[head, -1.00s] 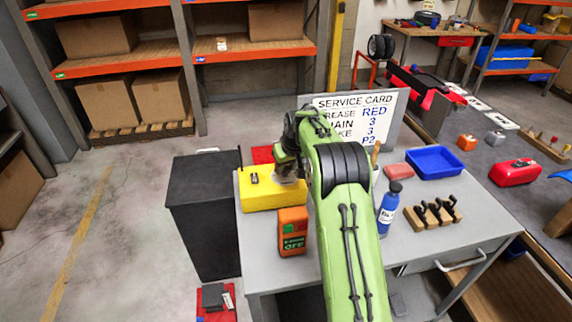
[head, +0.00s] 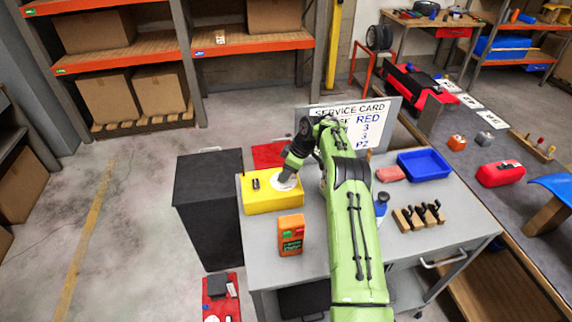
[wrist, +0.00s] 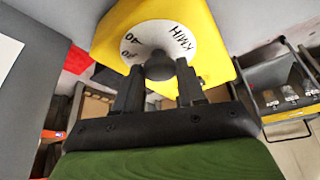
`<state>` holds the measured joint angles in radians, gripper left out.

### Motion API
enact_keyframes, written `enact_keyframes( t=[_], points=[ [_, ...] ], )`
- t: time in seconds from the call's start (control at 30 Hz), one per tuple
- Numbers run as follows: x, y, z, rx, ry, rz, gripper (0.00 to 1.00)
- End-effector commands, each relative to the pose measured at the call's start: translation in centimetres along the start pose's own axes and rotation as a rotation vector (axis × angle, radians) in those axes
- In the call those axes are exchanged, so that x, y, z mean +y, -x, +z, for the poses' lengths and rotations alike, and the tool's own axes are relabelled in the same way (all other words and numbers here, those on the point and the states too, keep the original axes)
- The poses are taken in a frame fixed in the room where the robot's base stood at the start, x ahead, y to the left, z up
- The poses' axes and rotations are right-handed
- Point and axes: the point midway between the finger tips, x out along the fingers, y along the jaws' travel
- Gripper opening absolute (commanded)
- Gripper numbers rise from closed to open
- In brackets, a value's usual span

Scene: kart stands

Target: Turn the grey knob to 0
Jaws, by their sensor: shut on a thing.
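A yellow box (head: 262,204) stands on the grey workbench, with a white dial (head: 284,184) on it. The dark grey knob (wrist: 158,66) sits at the dial's middle. My gripper (wrist: 160,80) is shut on the knob, one finger on each side; it also shows at the box in the head view (head: 287,172). No pointer mark or 0 is clear to me, so the knob's setting cannot be read.
An orange meter (head: 291,236) stands in front of the box. A service card (head: 372,118) stands behind my arm, partly hidden. A blue tray (head: 426,164), a red block, a blue bottle and a wooden rack (head: 418,217) are to the right. A black cabinet (head: 208,215) stands left.

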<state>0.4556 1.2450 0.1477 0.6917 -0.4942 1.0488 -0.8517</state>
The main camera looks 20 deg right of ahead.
Motion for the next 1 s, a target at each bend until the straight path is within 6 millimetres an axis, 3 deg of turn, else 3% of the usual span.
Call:
enact_keyframes(
  t=[0.4, 0.97, 1.0],
  points=[
    [0.24, 0.06, -0.08, 0.001, 0.166, -0.065, 0.09],
    [0.27, 0.06, -0.03, -0.001, 0.191, -0.075, 0.09],
    [0.27, 0.06, -0.03, -0.001, 0.191, -0.075, 0.41]
  ],
)
